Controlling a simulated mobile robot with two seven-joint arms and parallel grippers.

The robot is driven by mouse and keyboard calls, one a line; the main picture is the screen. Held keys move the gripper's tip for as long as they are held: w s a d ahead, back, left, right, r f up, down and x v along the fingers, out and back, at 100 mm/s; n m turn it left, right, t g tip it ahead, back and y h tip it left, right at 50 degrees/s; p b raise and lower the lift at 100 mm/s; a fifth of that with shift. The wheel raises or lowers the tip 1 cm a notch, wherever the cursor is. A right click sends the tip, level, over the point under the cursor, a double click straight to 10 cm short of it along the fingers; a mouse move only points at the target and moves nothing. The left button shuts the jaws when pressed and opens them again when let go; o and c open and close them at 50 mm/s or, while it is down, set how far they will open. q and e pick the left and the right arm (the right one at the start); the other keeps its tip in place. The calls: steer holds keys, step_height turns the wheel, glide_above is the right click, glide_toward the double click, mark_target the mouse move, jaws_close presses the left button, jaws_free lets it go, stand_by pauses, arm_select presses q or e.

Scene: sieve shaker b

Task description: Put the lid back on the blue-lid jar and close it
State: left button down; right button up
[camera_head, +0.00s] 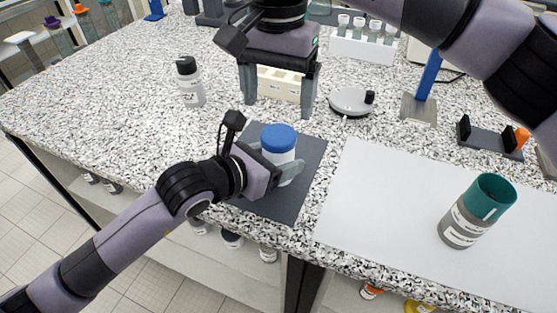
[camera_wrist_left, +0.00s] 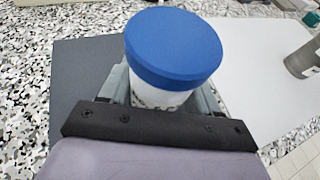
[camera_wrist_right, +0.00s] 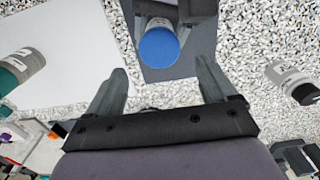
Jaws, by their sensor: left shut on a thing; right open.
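The white jar (camera_head: 284,168) stands upright on a dark grey mat (camera_head: 308,150). Its blue lid (camera_head: 278,138) sits on top of it, level as far as I can see; it also shows in the left wrist view (camera_wrist_left: 172,45) and the right wrist view (camera_wrist_right: 159,48). Whether the lid is screwed tight cannot be told. My left gripper (camera_head: 280,172) is shut on the jar's white body, below the lid, from the left. My right gripper (camera_head: 279,108) is open and empty, behind and above the jar, with its fingers pointing down and apart from the lid.
A teal-topped grey bottle (camera_head: 465,222) stands on the white sheet (camera_head: 370,200) at right. A black-capped bottle (camera_head: 189,85) stands at left. Behind are a pale rack (camera_head: 280,84), a round silver device (camera_head: 350,102) and a tube rack (camera_head: 362,46).

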mark_target(278, 135)
steer(key=shift+f, duration=3.6)
steer(key=c, duration=1.1)
steer(key=m, duration=1.3)
steer(key=o, duration=1.2)
